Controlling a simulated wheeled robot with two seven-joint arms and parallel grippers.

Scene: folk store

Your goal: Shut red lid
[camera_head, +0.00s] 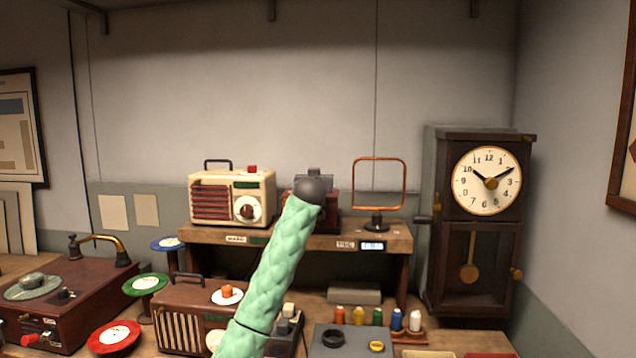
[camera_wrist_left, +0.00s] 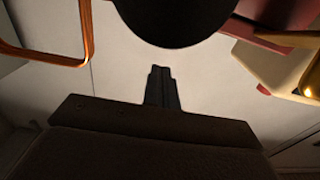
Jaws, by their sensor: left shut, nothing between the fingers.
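A dark red boxy thing (camera_head: 333,204) stands on the wooden shelf, mostly hidden behind my left arm. I cannot tell for sure whether it bears the red lid, nor how far any lid is open. My left gripper (camera_head: 314,171) is at the end of the green arm, in front of or above this red thing. In the left wrist view its fingers (camera_wrist_left: 160,72) are shut and empty. A dark red surface (camera_wrist_left: 287,14) shows at the top right there, apart from the fingertips in the picture. My right gripper is out of view.
A cream radio (camera_head: 235,200) stands left and an orange-framed stand (camera_head: 380,160) stands right on the wooden shelf (camera_head: 390,243). A pendulum clock (camera_head: 470,225) is further right. Below are several spools, a brown radio (camera_head: 185,315) and a record player (camera_head: 70,300). The wall above is bare.

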